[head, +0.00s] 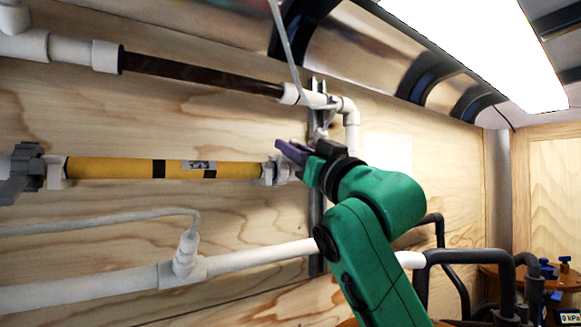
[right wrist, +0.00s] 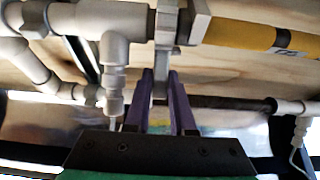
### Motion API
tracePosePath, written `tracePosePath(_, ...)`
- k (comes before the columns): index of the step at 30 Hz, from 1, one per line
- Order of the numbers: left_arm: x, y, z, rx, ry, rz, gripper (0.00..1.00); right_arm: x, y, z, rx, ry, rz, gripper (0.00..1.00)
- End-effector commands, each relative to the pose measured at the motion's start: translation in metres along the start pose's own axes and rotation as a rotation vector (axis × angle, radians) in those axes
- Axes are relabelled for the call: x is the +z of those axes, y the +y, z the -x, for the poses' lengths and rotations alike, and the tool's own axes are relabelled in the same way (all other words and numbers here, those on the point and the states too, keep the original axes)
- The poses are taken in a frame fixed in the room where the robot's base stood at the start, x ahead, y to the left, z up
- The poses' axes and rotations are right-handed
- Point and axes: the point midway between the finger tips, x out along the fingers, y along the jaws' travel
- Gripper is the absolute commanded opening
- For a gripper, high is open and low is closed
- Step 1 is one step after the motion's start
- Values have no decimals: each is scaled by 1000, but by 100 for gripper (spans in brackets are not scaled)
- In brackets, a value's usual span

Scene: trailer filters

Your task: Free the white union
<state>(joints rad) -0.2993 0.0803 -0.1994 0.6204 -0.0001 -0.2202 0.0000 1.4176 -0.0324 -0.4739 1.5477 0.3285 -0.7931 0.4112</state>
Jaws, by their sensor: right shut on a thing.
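The white union (head: 271,171) sits at the right end of the yellow filter tube (head: 120,168) on the plywood wall. My right gripper (head: 288,152) reaches it from the right with its purple fingers. In the right wrist view, the fingers of my right gripper (right wrist: 162,78) stand on either side of a narrow tab of the pale union (right wrist: 167,28) and are shut on it. The finger contact is partly hidden in the head view. The yellow tube also shows in the right wrist view (right wrist: 240,35). My left gripper is not in view.
A grey winged union (head: 28,172) sits at the tube's left end. A dark pipe (head: 200,82) with white fittings runs above, and a white pipe (head: 80,292) below. A metal strut (head: 315,215) stands behind my gripper. Black hoses (head: 470,256) curve at the lower right.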

Motion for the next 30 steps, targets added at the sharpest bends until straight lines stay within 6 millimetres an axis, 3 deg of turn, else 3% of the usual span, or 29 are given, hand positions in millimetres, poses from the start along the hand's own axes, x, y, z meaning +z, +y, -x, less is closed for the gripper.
tracePosePath(1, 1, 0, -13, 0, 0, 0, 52, 8, 0, 4, 0, 31, -2, 0)
tracePosePath(9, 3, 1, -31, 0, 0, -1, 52, 9, 0, 9, 0, 166, -2, 0)
tracePosePath(26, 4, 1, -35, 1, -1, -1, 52, 7, 0, 10, 0, 213, 0, 0)
tracePosePath(27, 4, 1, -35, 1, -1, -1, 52, 7, 0, 10, 0, 213, 0, 26)
tracePosePath(29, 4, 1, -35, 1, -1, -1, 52, 7, 0, 10, 0, 213, 0, 49)
tracePosePath(30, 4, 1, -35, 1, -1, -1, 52, 7, 0, 10, 0, 213, 0, 52)
